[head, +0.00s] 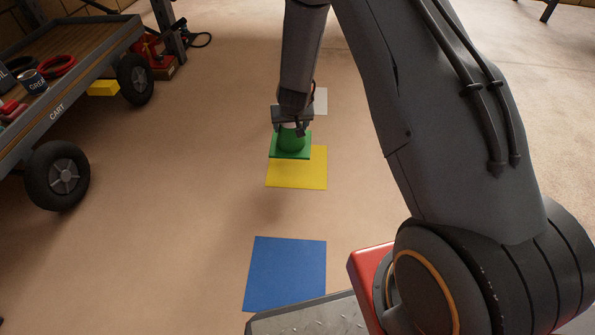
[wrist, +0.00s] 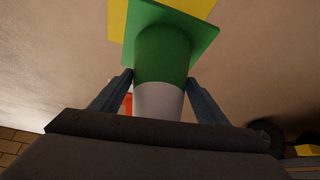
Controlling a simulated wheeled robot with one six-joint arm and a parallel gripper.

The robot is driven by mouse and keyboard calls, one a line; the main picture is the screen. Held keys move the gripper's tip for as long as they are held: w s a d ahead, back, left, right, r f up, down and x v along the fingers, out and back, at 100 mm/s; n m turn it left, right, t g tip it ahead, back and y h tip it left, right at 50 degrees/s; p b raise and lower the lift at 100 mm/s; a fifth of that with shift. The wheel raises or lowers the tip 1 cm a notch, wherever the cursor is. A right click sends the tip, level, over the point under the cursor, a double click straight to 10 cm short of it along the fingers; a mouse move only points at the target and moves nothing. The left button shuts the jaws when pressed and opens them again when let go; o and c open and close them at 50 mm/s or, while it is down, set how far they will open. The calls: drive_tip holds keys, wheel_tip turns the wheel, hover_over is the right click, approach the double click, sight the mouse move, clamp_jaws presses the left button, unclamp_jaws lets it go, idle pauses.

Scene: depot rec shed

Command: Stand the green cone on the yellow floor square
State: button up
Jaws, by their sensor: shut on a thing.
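The green cone (head: 291,141) has a square green base and a white band, which shows in the wrist view (wrist: 158,101). My gripper (head: 291,121) is shut on the cone's upper part, with a finger on each side in the wrist view (wrist: 160,82). The cone is upright in the head view, its base overlapping the far left part of the yellow floor square (head: 298,174). The yellow square also shows past the base in the wrist view (wrist: 117,18). I cannot tell for sure whether the base touches the floor.
A blue floor square (head: 287,274) lies nearer to me, and a white square (head: 320,101) lies beyond the yellow one. A wheeled cart (head: 75,95) loaded with items stands at the left. Red equipment (head: 153,57) stands behind it. The floor around the squares is clear.

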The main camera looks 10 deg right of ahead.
drive_tip(key=b+x, duration=0.1)
drive_tip(key=x, duration=0.1)
drive_tip(key=shift+a+f, duration=0.15)
drive_tip(key=shift+f, duration=0.2)
wheel_tip(320, 180, down, 9)
drive_tip(key=b, duration=0.5)
drive_tip(key=shift+b, duration=0.35)
drive_tip(key=shift+f, duration=0.25)
drive_tip(key=o, duration=1.9)
drive_tip(key=shift+s, duration=0.1)
